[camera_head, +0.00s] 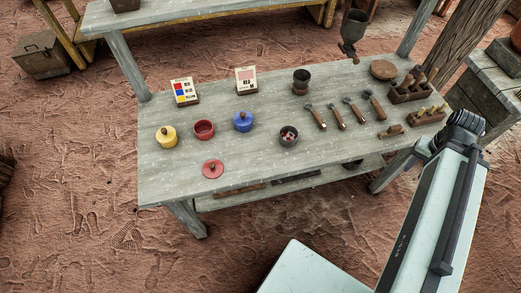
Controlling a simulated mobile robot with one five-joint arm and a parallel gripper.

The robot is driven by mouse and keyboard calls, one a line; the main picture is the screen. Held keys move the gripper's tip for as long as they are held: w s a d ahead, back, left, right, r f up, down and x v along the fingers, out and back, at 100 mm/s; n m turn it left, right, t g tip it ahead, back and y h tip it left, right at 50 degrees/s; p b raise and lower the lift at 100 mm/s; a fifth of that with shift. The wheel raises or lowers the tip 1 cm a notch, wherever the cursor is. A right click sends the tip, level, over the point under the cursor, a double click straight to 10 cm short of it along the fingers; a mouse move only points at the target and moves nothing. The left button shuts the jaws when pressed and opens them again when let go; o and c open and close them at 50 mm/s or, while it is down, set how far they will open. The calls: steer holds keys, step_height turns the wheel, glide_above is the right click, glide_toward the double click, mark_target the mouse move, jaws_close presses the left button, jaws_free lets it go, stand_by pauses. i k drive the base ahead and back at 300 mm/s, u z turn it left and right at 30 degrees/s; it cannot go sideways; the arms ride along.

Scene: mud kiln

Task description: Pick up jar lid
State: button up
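A red jar lid (213,169) with a small knob lies flat on the grey wooden table (165,185), near its front left edge. An open red jar (203,130) stands behind it, without a lid on top. A yellow jar (167,138) with its lid on stands to the left of the red jar. A blue jar (243,122) with its lid on stands to the right. My pale arm with dark joints rises at the right, over the table's right end and well apart from the red lid. I cannot make out my gripper's fingers.
Two colour cards (184,91) (246,80) stand behind the jars. A dark bowl (289,136), a dark cup (301,81), several handled tools (338,115) and wooden tool racks (408,90) fill the middle and right. Table around the red lid is clear.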

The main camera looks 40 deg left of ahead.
mark_target(212, 168)
steer(key=z, duration=0.55)
steer(key=k, duration=1.7)
steer(key=u, duration=2.75)
steer(key=i, duration=1.05)
steer(key=u, duration=0.05)
